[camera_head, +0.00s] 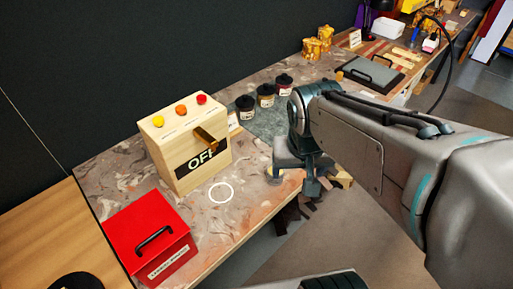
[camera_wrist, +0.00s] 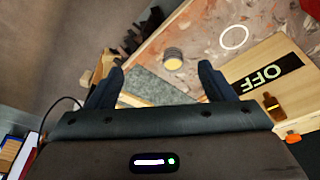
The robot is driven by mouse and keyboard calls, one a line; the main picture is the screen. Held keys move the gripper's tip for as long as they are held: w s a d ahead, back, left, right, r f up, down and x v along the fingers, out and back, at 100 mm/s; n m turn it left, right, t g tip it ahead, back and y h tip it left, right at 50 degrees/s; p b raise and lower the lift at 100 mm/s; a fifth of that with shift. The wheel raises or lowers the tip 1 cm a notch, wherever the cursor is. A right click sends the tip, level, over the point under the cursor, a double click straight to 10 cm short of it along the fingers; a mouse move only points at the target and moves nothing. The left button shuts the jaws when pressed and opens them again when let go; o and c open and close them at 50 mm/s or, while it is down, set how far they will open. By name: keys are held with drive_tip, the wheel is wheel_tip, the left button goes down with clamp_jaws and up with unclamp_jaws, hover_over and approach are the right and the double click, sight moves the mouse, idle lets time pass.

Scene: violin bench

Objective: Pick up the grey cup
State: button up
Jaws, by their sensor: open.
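The grey cup (camera_wrist: 173,58) is small and round, with a pale rim, in the wrist view. It stands on the marbled bench top (camera_wrist: 195,40), ahead of and apart from my gripper (camera_wrist: 160,78). My gripper is open, its two dark fingers spread wide with nothing between them. The cup lies roughly in line with the gap between the fingers. In the head view my gripper (camera_head: 296,178) hangs over the bench's front edge, and I cannot clearly make out the cup there.
A wooden box marked OFF (camera_head: 187,145) with coloured buttons and a red box (camera_head: 150,238) stand to the left. A white ring (camera_head: 221,192) marks the bench. Several dark-lidded jars (camera_head: 265,96) stand behind my gripper. A grey case (camera_head: 371,72) lies farther back.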

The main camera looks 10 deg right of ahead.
drive_tip(key=w+a+f+m+h+b, duration=0.2)
drive_tip(key=w+f+m+b, duration=0.3)
drive_tip(key=w+f+b, duration=0.75)
hover_over(270, 180)
drive_tip(key=d, duration=0.2)
drive_tip(key=shift+t, duration=0.4)
drive_tip(key=f, duration=0.5)
drive_tip(key=shift+w+a+f, duration=0.15)
drive_tip(key=shift+w+f, duration=0.1)
drive_tip(key=shift+w, duration=0.15)
drive_tip(key=shift+a+b+x, duration=0.2)
drive_tip(key=shift+b+x, duration=0.1)
drive_tip(key=shift+x, duration=2.45)
drive_tip(key=shift+s, duration=0.1)
drive_tip(key=shift+c, duration=0.2)
drive_tip(key=c, duration=1.1)
